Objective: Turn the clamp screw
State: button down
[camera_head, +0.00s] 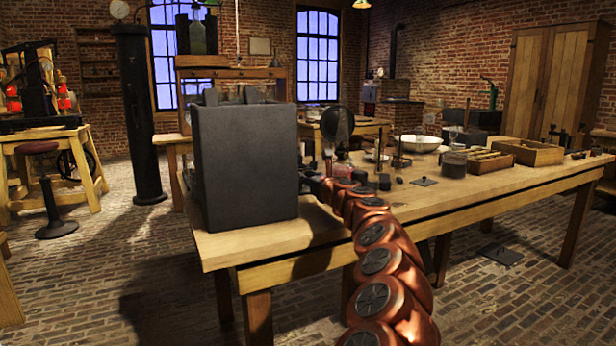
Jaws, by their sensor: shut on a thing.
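A large dark grey box-shaped jar (250,165) stands at the left end of the wooden table, with dark plates or blocks showing above its rim. My copper-coloured arm reaches over the front table edge to the jar's right side. My gripper (311,180) is at the end of it, close beside the jar's right wall, small and dark in this view. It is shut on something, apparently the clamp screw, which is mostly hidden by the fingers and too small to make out. I cannot tell how far the screw is turned.
A round dark disc on a stand (337,124) rises just behind my gripper. Small dark blocks (384,181) and a flat dark plate (424,182) lie to the right. Farther right are a dark pot (453,164), a white bowl (420,144) and a wooden tray (528,153). The table's front right is clear.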

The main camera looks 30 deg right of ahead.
jog(key=n+b, duration=0.1)
jog(key=n, duration=0.4)
jog(key=shift+d+n+b, duration=0.1)
jog(key=shift+n+b, duration=0.3)
jog(key=shift+n, duration=1.3)
jog(key=c, duration=0.7)
grip_release()
jog(key=shift+c, duration=0.2)
